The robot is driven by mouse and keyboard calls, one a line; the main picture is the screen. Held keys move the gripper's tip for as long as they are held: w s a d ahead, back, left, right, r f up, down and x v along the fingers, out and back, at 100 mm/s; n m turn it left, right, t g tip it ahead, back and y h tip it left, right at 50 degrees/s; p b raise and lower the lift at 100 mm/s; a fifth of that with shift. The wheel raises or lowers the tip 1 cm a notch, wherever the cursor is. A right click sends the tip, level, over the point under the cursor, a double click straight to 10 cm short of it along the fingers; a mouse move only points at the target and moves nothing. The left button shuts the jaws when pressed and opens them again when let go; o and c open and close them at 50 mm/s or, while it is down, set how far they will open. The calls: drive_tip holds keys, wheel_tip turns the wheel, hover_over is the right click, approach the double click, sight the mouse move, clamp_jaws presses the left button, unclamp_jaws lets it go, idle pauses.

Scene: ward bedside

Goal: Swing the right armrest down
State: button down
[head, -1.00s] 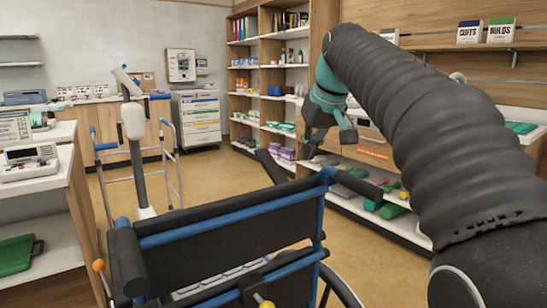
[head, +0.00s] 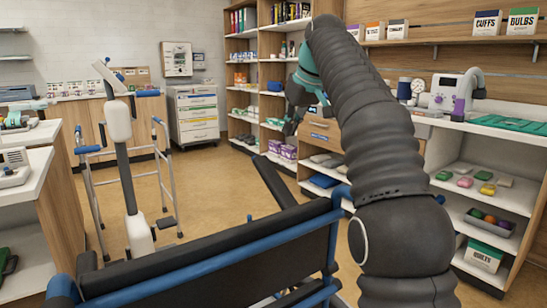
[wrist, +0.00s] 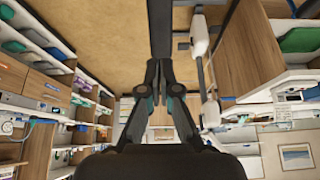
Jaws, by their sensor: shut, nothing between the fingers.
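The wheelchair (head: 215,255) has a blue frame and black backrest and is seen from behind. Its right armrest (head: 276,183) is a dark bar that stands up at a steep tilt beyond the backrest's right side. My gripper (head: 289,130) is above and slightly right of the bar's upper end in the head view, partly hidden by my arm. In the wrist view my gripper (wrist: 162,66) has its fingers together and empty. A dark bar, apparently the armrest (wrist: 160,28), lies straight ahead of the fingertips there. I cannot tell whether they touch.
A white-columned stand (head: 128,170) and a walking frame (head: 165,160) are left of the chair. A shelf unit with a white counter (head: 470,128) is close on the right. Open floor (head: 220,180) lies beyond the chair.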

drive_tip(key=b, duration=0.1)
approach(272, 171)
drive_tip(key=x, duration=0.7)
drive_tip(key=shift+f, duration=0.15)
